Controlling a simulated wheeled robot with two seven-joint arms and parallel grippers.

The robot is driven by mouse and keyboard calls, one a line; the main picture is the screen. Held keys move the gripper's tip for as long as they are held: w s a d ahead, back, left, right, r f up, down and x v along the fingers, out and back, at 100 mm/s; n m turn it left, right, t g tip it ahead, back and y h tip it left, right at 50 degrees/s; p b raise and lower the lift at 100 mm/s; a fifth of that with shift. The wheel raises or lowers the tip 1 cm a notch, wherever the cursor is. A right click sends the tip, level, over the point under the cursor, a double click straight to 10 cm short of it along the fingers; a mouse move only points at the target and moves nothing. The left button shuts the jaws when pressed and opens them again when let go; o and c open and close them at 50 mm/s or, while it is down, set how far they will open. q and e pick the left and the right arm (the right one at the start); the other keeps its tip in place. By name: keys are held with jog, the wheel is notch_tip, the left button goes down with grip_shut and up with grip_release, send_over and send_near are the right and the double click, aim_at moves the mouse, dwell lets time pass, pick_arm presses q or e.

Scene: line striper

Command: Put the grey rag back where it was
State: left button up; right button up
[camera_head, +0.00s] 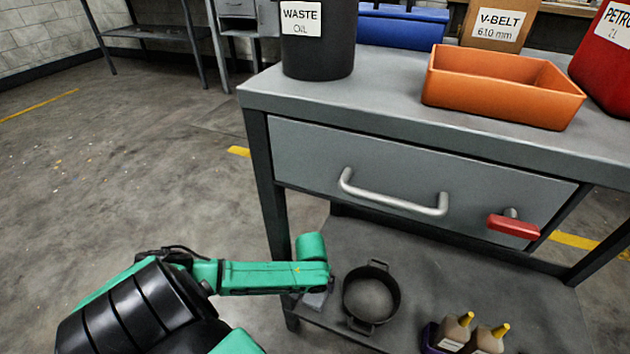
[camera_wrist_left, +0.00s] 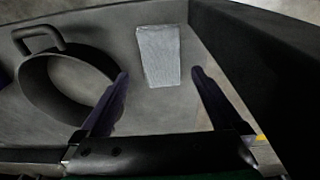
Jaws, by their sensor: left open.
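The grey rag (camera_wrist_left: 158,55) is a light grey, folded-looking piece lying flat on the lower shelf in the left wrist view. My left gripper (camera_wrist_left: 160,76) is open, with its two fingers apart on either side of the rag's near end and nothing held. In the head view, a small grey patch that looks like the rag (camera_head: 316,299) shows just below my green left wrist at the shelf's left end. The fingers are hidden there by the wrist. My right gripper is not in view.
A black round pan (camera_head: 371,292) with handles stands close right of my left wrist. Bottles in a purple holder (camera_head: 429,338) stand farther right. Above are a closed drawer (camera_head: 400,180), an orange bin (camera_head: 500,90) and a black waste oil container (camera_head: 318,50). A dark table leg (camera_wrist_left: 245,50) rises beside the rag.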

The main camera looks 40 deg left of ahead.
aim_at(315, 296)
pick_arm(q)
notch_tip(315, 296, up, 5)
jog(key=p, duration=0.3)
jog(key=s+d+r+m+h, duration=0.1)
jog(key=s+d+m+h, duration=0.25)
jog(key=d, duration=0.95)
jog(key=s+d+r+m+t, duration=0.2)
jog(key=s+r+m+t, duration=0.1)
jog(key=r, duration=0.2)
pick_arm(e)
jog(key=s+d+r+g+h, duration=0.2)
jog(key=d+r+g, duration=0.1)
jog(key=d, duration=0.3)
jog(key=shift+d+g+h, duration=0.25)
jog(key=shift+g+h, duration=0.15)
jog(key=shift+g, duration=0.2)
pick_arm(q)
jog(key=shift+s, duration=0.1)
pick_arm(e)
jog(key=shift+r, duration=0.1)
